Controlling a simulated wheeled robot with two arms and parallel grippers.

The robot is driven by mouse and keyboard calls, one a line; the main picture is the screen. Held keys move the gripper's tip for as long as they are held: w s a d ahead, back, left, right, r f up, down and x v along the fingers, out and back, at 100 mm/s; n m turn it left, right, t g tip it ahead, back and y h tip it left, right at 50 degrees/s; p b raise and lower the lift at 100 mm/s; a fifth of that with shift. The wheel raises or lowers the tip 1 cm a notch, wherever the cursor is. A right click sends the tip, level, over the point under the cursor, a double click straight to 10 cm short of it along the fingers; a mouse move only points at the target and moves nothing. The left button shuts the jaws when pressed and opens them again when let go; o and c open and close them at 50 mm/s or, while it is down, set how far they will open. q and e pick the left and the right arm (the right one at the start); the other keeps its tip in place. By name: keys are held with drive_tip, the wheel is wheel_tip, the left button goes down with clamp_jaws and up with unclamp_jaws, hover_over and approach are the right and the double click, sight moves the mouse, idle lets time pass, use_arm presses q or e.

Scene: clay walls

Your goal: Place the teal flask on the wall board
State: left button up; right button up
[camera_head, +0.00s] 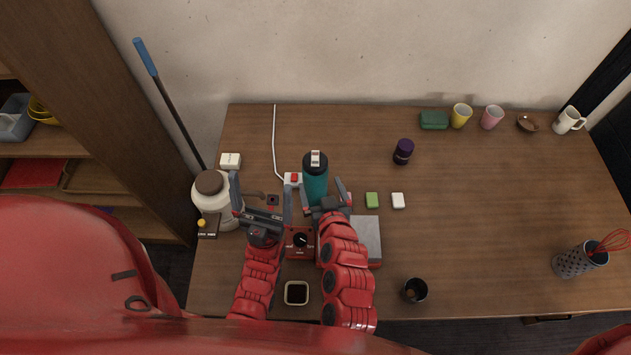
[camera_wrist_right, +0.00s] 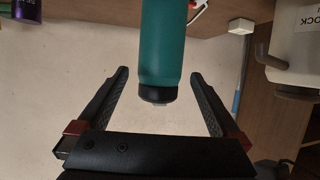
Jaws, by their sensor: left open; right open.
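The teal flask (camera_head: 316,187) stands upright on the wooden table, left of the middle, with a black cap. In the right wrist view, the flask (camera_wrist_right: 163,45) hangs cap-down in the picture, between and beyond the finger tips. My right gripper (camera_head: 324,190) is open at the flask, one finger on each side, with gaps showing in the wrist view. My left gripper (camera_head: 261,196) is open and empty, left of the flask, above the table. I cannot make out a wall board; the wall (camera_head: 370,50) behind the table looks bare.
A white jug (camera_head: 212,200) stands left of my left gripper. A red box with a dial (camera_head: 300,241) and a grey block (camera_head: 367,238) lie near my arms. The table's right middle is clear.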

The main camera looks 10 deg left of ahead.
sight(318, 179)
drive_tip(key=shift+x, duration=0.8)
drive_tip(key=shift+w+a+r+p, duration=0.1)
drive_tip(key=shift+w+a+p, duration=0.05)
drive_tip(key=shift+w+p, duration=0.2)
drive_tip(key=p+x, duration=0.1)
drive_tip(key=x, duration=0.2)
drive_tip(key=shift+w+a+r, duration=0.1)
drive_tip(key=shift+r, duration=0.05)
drive_tip(key=shift+w+a+f, duration=0.25)
drive_tip(key=shift+w+f, duration=0.1)
drive_tip(key=shift+w, duration=0.2)
clamp_jaws()
